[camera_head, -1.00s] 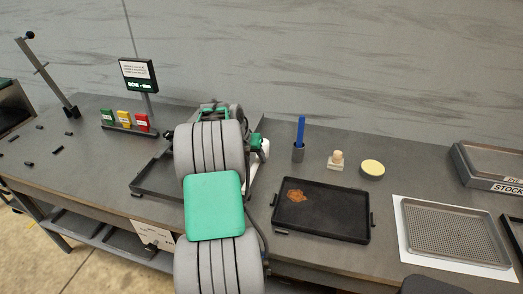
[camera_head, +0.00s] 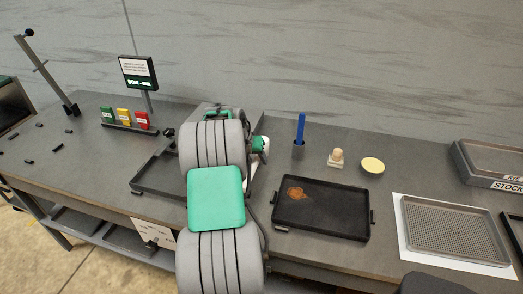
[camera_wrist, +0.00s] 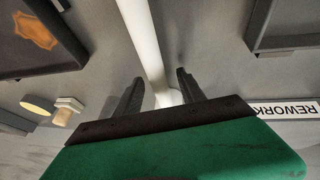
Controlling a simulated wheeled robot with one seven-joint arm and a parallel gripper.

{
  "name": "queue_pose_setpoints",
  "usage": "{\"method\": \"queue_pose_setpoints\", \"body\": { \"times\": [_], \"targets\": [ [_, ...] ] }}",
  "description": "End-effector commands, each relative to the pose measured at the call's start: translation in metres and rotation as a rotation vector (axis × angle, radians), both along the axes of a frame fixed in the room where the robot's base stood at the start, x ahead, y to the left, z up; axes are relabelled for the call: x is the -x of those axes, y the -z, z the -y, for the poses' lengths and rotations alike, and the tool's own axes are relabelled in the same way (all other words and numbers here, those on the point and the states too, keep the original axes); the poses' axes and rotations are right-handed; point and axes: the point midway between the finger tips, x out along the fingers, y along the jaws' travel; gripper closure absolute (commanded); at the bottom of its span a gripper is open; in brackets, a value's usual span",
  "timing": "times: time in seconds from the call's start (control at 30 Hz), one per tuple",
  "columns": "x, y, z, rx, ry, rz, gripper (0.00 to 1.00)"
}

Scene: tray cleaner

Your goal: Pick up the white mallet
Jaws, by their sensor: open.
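The white mallet shows in the wrist view as a long white handle (camera_wrist: 142,30). It runs from the top edge down between my fingers to a white end near the gripper's palm. My gripper (camera_wrist: 160,76) is open, with one dark finger on each side of the handle. I cannot tell whether either finger touches it. In the head view only a small white part of the mallet (camera_head: 265,145) shows beside my arm. My arm hides the rest of it and most of my gripper there.
A dark tray (camera_head: 337,232) with a brown stain lies right of my arm. Behind it stand a holder with a blue stick (camera_head: 300,130), a wooden-knobbed block (camera_head: 336,158) and a yellow round pad (camera_head: 372,165). Another dark tray (camera_head: 150,190) lies left of my arm. A REWORK label (camera_wrist: 285,109) shows in the wrist view.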

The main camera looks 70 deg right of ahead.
Motion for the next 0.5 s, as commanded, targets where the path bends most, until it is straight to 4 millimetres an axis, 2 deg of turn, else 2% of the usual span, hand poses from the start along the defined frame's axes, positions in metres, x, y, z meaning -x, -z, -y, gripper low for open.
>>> {"method": "queue_pose_setpoints", "body": {
  "times": [0.1,0.5],
  "targets": [
    [0.0000,-0.0002,0.0000,0.000,0.000,0.000,0.54],
    [-0.0001,-0.0002,0.0000,0.000,0.000,0.000,0.87]
  ]
}}
